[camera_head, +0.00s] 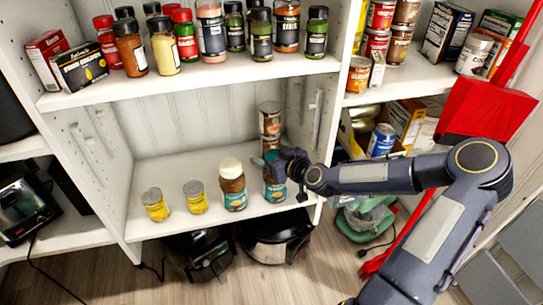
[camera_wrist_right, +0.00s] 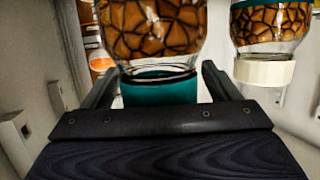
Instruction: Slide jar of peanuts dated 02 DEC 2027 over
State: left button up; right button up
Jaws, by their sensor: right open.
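Two peanut jars with teal labels stand on the lower white shelf. One, with a cream lid (camera_head: 232,183), is left of my right gripper; it also shows in the wrist view (camera_wrist_right: 268,25), where the picture is upside down. The other jar (camera_head: 274,188) is at my right gripper (camera_head: 280,163) and partly hidden by it. In the wrist view, this jar with its teal lid (camera_wrist_right: 160,88) lies between the open fingers of my gripper (camera_wrist_right: 158,78). I cannot read a date on either jar. My left gripper is not in view.
Two small yellow jars (camera_head: 155,204) (camera_head: 195,197) stand to the left on the same shelf (camera_head: 150,172). Stacked brown containers (camera_head: 270,119) stand behind the gripper. A shelf upright (camera_head: 323,110) is close on the right. Spice jars crowd the shelf above.

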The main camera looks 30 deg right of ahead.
jog(key=p+v, duration=0.3)
jog(key=v, duration=0.4)
jog(key=shift+s, duration=0.4)
jog(key=shift+r, duration=0.1)
